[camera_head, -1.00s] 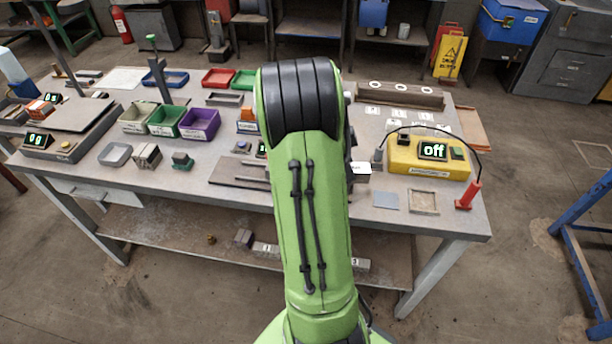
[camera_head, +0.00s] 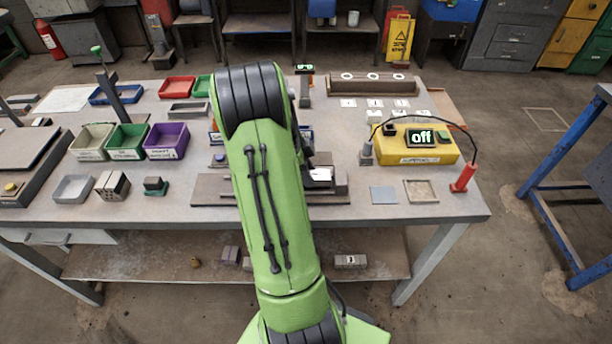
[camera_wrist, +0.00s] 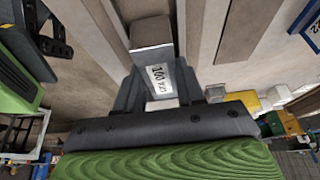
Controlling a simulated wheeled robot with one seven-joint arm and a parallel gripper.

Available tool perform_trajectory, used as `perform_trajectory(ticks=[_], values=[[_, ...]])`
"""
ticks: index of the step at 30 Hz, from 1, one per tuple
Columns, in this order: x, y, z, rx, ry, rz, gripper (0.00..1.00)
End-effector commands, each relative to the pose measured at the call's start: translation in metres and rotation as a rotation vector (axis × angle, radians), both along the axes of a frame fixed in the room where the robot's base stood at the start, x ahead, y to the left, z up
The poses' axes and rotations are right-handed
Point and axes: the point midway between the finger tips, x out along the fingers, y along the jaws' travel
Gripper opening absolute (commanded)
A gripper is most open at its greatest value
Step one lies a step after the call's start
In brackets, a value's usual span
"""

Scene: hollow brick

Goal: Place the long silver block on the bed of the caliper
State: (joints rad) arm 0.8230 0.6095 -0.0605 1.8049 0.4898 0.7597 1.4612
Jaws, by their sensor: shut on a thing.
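The long silver block (camera_wrist: 152,36) with a white number label is between the fingers of my gripper (camera_wrist: 157,76) in the wrist view. My gripper is shut on it, and its far end sticks out past the fingertips. In the head view a white label (camera_head: 320,174) shows just right of my arm, over the right part of the caliper. The caliper's grey base (camera_head: 325,199) lies near the front of the table, and my arm hides its middle. Brown-grey flat surfaces lie beyond the block in the wrist view. I cannot tell whether the block touches the bed.
A yellow box (camera_head: 390,153) reading "off" and a red probe (camera_head: 463,178) stand to the right. A blue-grey plate (camera_head: 384,195) and small tray (camera_head: 421,191) lie between. A long brown rack (camera_head: 372,84) stands behind.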

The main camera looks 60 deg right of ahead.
Motion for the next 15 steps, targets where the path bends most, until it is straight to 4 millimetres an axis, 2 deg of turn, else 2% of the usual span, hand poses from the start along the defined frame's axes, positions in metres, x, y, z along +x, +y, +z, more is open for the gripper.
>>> perform_trajectory(ticks=[2,12,13,15], values=[[-0.0005,-0.0007,-0.0057,-0.003,0.000,-0.002,0.00],[0.0000,-0.0008,-0.0089,-0.004,-0.002,0.000,0.00],[0.0000,-0.0003,-0.0084,-0.002,-0.001,0.000,0.43],[0.0000,-0.0003,-0.0079,-0.002,-0.001,0.000,0.53]])
